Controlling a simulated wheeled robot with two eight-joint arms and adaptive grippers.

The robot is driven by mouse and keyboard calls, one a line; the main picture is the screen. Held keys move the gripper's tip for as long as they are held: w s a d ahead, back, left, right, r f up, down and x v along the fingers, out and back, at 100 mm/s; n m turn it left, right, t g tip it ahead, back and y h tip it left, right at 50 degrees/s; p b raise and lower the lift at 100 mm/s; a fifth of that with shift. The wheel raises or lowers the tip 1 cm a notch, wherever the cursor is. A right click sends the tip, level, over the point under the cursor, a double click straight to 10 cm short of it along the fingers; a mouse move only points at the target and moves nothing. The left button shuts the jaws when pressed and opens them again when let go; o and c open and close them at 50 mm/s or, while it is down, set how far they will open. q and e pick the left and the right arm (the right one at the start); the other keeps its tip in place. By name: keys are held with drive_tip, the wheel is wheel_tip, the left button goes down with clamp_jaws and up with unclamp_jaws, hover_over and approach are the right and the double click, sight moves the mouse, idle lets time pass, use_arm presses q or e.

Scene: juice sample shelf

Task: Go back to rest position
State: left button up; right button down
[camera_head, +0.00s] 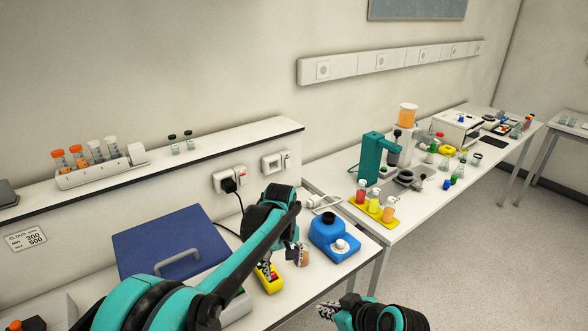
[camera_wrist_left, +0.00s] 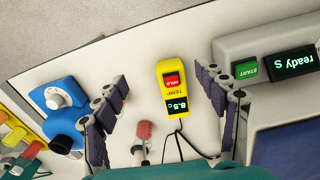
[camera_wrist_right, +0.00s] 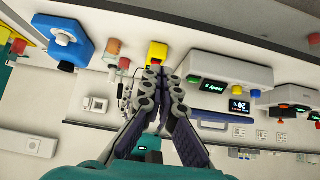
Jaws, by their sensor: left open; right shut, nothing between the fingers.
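My left gripper (camera_head: 297,252) is over the near bench, its arm reaching across from the lower left. In the left wrist view its fingers (camera_wrist_left: 158,80) are spread with nothing held between them. A yellow thermometer (camera_wrist_left: 172,95) reading 8.5 lies on the bench beyond the fingers, and a red-ended vial (camera_wrist_left: 144,130) shows beside it. The thermometer also shows in the head view (camera_head: 268,279), partly behind my arm. My right gripper (camera_head: 328,309) is low at the bottom edge of the head view. In the right wrist view its fingertips (camera_wrist_right: 161,77) are together and empty.
A blue device (camera_head: 333,235) stands at the near bench's right end. A blue-lidded box (camera_head: 170,240) lies behind my left arm. A wall shelf (camera_head: 220,142) holds tubes. The far bench carries a yellow vial rack (camera_head: 372,211) and a teal stand (camera_head: 371,157). Open floor lies at right.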

use_arm(q)
drive_tip(key=s+a+r+m+t+b, duration=0.3)
drive_tip(key=s+a+r, duration=0.1)
drive_tip(key=s+a, duration=0.65)
drive_tip(key=s+a+f+m+t+b, duration=0.1)
drive_tip(key=s+a+f+t, duration=0.1)
drive_tip(key=s, duration=0.4)
drive_tip(key=s+a+f+m+t+b, duration=0.2)
drive_tip(key=s+f, duration=0.2)
drive_tip(key=s, duration=0.2)
drive_tip(key=shift+a, duration=0.35)
use_arm(e)
drive_tip(key=s+d+f+m+h, duration=0.5)
drive_tip(key=s+d+m, duration=0.2)
drive_tip(key=d, duration=0.2)
drive_tip(key=shift+s+d, duration=0.15)
drive_tip(key=shift+d, duration=0.15)
